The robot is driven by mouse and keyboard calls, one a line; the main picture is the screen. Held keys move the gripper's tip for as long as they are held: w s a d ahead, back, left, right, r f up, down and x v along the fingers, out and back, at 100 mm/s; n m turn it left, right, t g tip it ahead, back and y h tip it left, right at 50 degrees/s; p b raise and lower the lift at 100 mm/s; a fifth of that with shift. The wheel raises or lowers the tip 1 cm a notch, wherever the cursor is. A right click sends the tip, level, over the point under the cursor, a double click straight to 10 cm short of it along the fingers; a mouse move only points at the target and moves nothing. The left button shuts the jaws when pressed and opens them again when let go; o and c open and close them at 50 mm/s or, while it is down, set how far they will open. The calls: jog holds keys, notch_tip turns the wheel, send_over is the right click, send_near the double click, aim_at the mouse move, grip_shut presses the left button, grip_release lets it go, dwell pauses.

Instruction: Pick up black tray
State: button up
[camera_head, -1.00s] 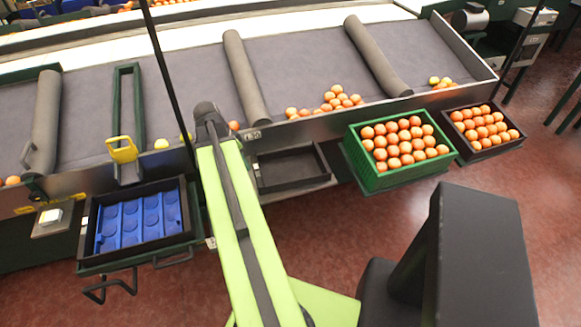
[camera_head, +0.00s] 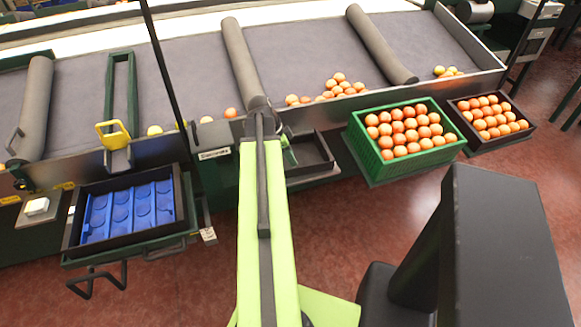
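An empty black tray (camera_head: 318,166) sits on a low shelf in front of the conveyor, at the middle of the view. My lime-green arm reaches up to its left side and hides its left part. My gripper (camera_head: 287,150) is mostly hidden behind the arm's end; only a small green part shows, over the tray's left side. I cannot tell whether it is open or touches the tray. Another black tray (camera_head: 70,226) with a blue insert (camera_head: 130,208) stands at the left. A third black tray (camera_head: 484,147) at the far right is full of oranges.
A green crate (camera_head: 410,167) full of oranges stands just right of the empty tray. The grey conveyor (camera_head: 300,62) runs behind, with loose oranges (camera_head: 338,84) on it. A thin dark post (camera_head: 165,70) rises left of my arm. Red floor lies in front.

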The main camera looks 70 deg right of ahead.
aim_at(296, 169)
jog(key=shift+b+x, duration=0.3)
jog(key=shift+x, duration=0.7)
jog(key=b+x, duration=0.5)
jog(key=shift+a+f, duration=0.2)
jog(key=shift+f, duration=0.05)
jog(key=shift+r, duration=0.2)
grip_shut()
